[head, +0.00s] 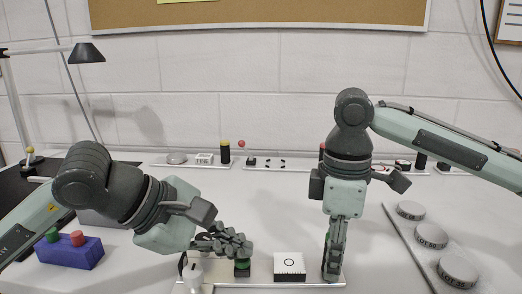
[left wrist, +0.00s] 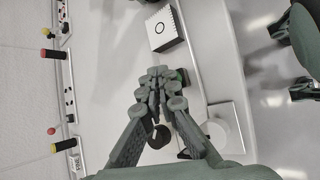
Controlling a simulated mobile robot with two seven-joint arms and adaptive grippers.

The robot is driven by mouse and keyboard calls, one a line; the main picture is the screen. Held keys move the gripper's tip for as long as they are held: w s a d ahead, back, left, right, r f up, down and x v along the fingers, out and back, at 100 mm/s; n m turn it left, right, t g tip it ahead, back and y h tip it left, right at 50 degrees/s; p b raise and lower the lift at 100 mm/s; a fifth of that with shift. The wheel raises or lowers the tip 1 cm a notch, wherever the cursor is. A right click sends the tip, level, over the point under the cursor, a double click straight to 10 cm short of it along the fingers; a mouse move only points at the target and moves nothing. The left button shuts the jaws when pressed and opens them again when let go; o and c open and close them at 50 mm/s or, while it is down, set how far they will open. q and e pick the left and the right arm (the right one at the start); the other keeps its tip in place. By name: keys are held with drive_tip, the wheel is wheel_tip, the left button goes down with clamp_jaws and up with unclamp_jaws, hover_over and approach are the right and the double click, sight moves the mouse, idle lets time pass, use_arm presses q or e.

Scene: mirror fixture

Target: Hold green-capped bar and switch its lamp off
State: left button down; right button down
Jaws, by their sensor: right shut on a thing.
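My right gripper (head: 333,272) points straight down at the right end of the front tray (head: 262,286). It is shut on a mostly hidden thing; a little green beside its fingers suggests the green-capped bar. My left gripper (head: 243,250) reaches in from the left, its fingertips together just above a small black and green piece (head: 242,268) on the tray. In the left wrist view the fingertips (left wrist: 160,84) meet, with a green bit (left wrist: 183,77) beside them. I cannot tell whether they touch it. A white box with a black ring (head: 289,266) stands between my grippers.
A white knobbed piece (head: 195,277) sits at the tray's left end. A blue block with green and red pegs (head: 70,254) stands left. Flat round discs (head: 431,236) lie on a panel at right. Back trays hold a yellow-capped black bar (head: 225,152) and a red-ball lever (head: 242,145).

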sight(237, 259)
use_arm(q)
drive_tip(key=shift+r, duration=3.05)
use_arm(e)
drive_tip(key=c, duration=1.2)
unclamp_jaws()
drive_tip(key=shift+o, duration=0.2)
drive_tip(key=shift+r, duration=0.1)
